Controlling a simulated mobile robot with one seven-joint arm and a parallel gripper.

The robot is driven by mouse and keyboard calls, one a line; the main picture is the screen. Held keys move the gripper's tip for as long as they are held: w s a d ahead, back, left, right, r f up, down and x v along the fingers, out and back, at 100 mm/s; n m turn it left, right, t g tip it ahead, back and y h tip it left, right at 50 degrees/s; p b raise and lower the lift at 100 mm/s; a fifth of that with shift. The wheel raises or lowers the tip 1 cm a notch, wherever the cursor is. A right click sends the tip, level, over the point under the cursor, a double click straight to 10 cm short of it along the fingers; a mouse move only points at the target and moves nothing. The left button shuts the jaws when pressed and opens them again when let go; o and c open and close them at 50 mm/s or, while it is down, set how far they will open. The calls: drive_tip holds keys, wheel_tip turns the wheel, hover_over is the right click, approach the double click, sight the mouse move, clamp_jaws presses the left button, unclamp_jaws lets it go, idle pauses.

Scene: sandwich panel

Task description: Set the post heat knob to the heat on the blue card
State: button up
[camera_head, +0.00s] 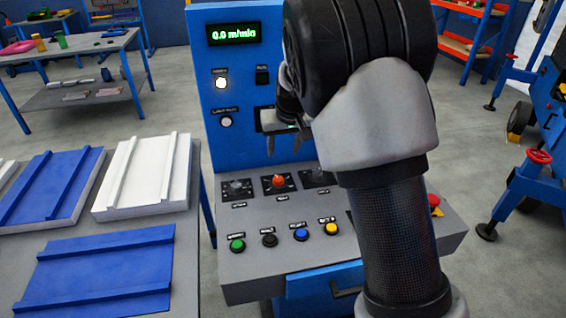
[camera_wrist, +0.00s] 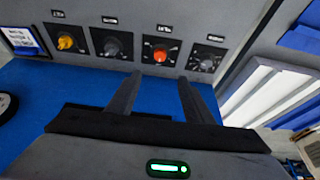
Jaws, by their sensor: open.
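My gripper (camera_wrist: 158,80) is open and empty. Its two fingers point at a row of knobs, and the red knob (camera_wrist: 160,55) shows just beyond the gap between the tips, apart from them. The knob labels are too small to read, so I cannot tell which is post heat. A white card with a blue border (camera_wrist: 22,41) is cut by the left edge; its text is unclear. In the head view my gripper (camera_head: 284,135) hangs before the blue panel.
The grey console (camera_head: 255,215) carries green (camera_head: 237,245), black (camera_head: 269,240), blue (camera_head: 301,234) and yellow (camera_head: 331,229) buttons. A red button (camera_head: 435,200) is at its right. My arm hides the console's right part. A table (camera_head: 210,270) with blue and white panels stands left.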

sight(278, 179)
drive_tip(key=b+x, duration=0.1)
drive_tip(key=x, duration=0.8)
drive_tip(key=b+x, duration=0.1)
drive_tip(key=x, duration=0.8)
drive_tip(key=shift+w, duration=0.25)
drive_tip(key=c, duration=1)
drive_tip(key=shift+r, duration=0.15)
drive_tip(key=shift+c, duration=0.2)
